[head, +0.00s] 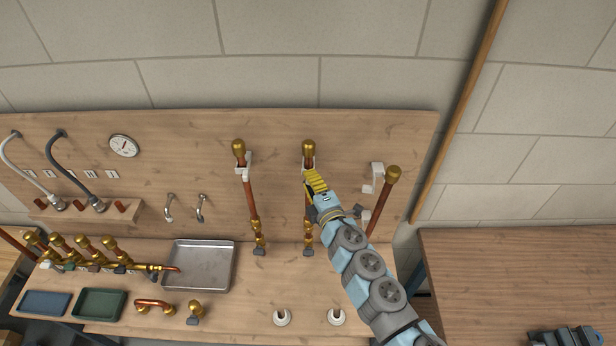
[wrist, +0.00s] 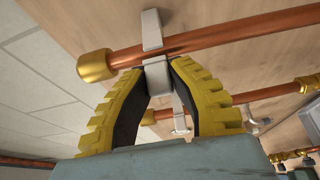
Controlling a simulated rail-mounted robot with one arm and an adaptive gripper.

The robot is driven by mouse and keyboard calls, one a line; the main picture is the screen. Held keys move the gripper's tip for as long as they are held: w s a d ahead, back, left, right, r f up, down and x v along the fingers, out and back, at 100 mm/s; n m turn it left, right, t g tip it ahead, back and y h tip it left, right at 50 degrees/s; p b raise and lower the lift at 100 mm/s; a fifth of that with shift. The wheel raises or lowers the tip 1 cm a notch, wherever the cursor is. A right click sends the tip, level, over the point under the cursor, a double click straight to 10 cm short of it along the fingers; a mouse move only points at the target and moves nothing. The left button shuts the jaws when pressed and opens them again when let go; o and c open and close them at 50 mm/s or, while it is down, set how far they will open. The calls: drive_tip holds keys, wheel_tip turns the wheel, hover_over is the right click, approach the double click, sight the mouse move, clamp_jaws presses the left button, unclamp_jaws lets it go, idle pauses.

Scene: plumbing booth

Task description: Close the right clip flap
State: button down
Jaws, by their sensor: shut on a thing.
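In the head view three upright copper pipes with brass caps stand before the wooden board. My gripper (head: 313,178), with yellow ribbed fingers, is at the upper part of the middle pipe (head: 308,150). In the wrist view my gripper (wrist: 160,88) is shut on the light grey flap (wrist: 158,76) of a clip (wrist: 151,29) at a copper pipe (wrist: 215,36). The flap is between the dark finger pads, beside the pipe. Whether it is latched cannot be told. The rightmost clip (head: 377,172) in the head view stands beside a tilted pipe (head: 384,198).
The left pipe (head: 249,196) has its own white clip (head: 244,167). A metal tray (head: 200,243), brass fittings and white sockets (head: 282,317) are on the bench. The board above the pipes is clear.

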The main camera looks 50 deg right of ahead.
drive_tip(key=shift+d+n+t+y+p, duration=0.2)
drive_tip(key=shift+n+y+p, duration=0.1)
drive_tip(key=shift+n+y, duration=0.25)
drive_tip(key=shift+d+n+t+y+p, duration=0.25)
drive_tip(key=shift+n+y, duration=0.1)
drive_tip(key=shift+y, duration=0.3)
drive_tip(key=shift+f+n+y+p, duration=0.1)
drive_tip(key=shift+n+y+p, duration=0.25)
drive_tip(key=shift+n+y, duration=0.4)
drive_tip(key=c, duration=0.9)
unclamp_jaws()
drive_tip(key=shift+s, duration=0.15)
drive_tip(key=shift+s+a, duration=0.3)
drive_tip(key=shift+s, duration=1.65)
drive_tip(key=shift+s+a, duration=0.3)
drive_tip(key=shift+s, duration=1.6)
drive_tip(key=shift+s+a, duration=0.3)
drive_tip(key=shift+s, duration=1.65)
